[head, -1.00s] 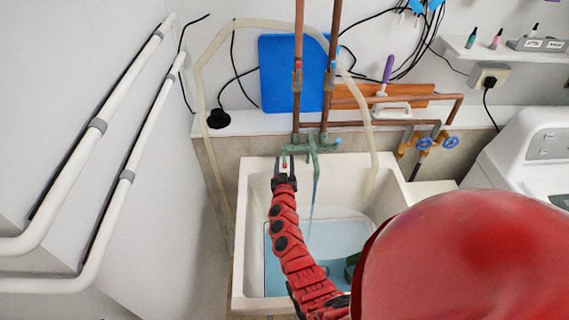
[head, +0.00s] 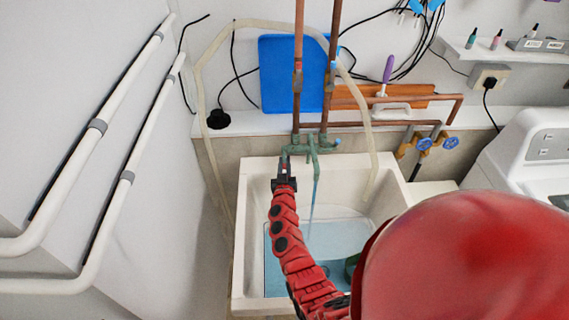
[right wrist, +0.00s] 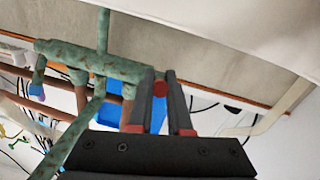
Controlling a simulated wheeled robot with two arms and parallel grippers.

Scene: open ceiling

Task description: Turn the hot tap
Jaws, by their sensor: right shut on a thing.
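The green, weathered tap (head: 313,147) sits on copper pipes above the back of the sink, its spout hanging over the basin. The red hot tap handle (right wrist: 160,88) is at one end of the tap body (right wrist: 95,62) in the right wrist view. My right gripper (head: 284,168) is at the tap's left end, its fingers (right wrist: 162,105) shut on the red handle from both sides. The blue cold handle (head: 337,141) is on the tap's right end. My left gripper is not in view.
The white sink (head: 249,230) holds bluish water and a dark green item (head: 352,266). A blue board (head: 278,75) leans behind the pipes. A pale hose (head: 197,110) loops around the tap. Blue valves (head: 451,143) and a white washing machine (head: 535,150) stand at right.

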